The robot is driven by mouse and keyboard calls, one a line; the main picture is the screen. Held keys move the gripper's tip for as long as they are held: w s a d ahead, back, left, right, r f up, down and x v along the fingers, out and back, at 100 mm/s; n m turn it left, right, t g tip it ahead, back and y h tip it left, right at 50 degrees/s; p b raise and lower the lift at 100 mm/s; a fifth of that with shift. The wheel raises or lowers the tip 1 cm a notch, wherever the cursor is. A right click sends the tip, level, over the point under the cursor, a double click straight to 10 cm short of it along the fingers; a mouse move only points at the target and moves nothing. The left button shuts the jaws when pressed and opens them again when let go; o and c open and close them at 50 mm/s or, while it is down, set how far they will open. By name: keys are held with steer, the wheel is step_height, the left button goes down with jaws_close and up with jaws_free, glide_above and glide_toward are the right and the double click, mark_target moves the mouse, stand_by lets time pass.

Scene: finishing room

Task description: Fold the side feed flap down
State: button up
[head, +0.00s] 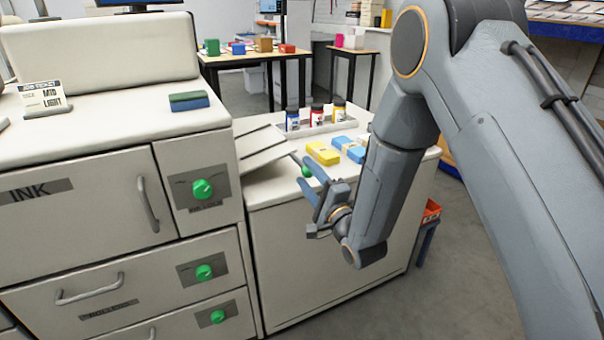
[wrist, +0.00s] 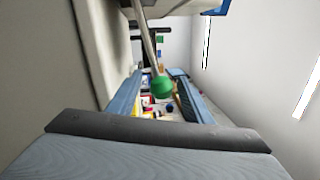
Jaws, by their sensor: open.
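The side feed flap (head: 268,157) looks like the cream tilted panel at the left end of the side cabinet, against the machine. A dark rod runs from its edge to a green ball knob (head: 306,171). In the wrist view the green knob (wrist: 162,87) sits at the end of the rod (wrist: 146,40). My gripper (head: 312,182) is open at the knob, and in the wrist view its two blue fingers show on either side of it. I cannot tell whether a finger touches the knob.
The machine (head: 80,180) stands at left with drawers, handles and green dials. The side cabinet top (head: 270,190) holds a tray of bottles (head: 318,124) and yellow (head: 322,152) and blue blocks (head: 346,142). Tables stand behind; grey floor is open in front and right.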

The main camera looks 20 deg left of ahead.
steer(key=shift+b+v, duration=0.45)
steer(key=shift+v, duration=2.75)
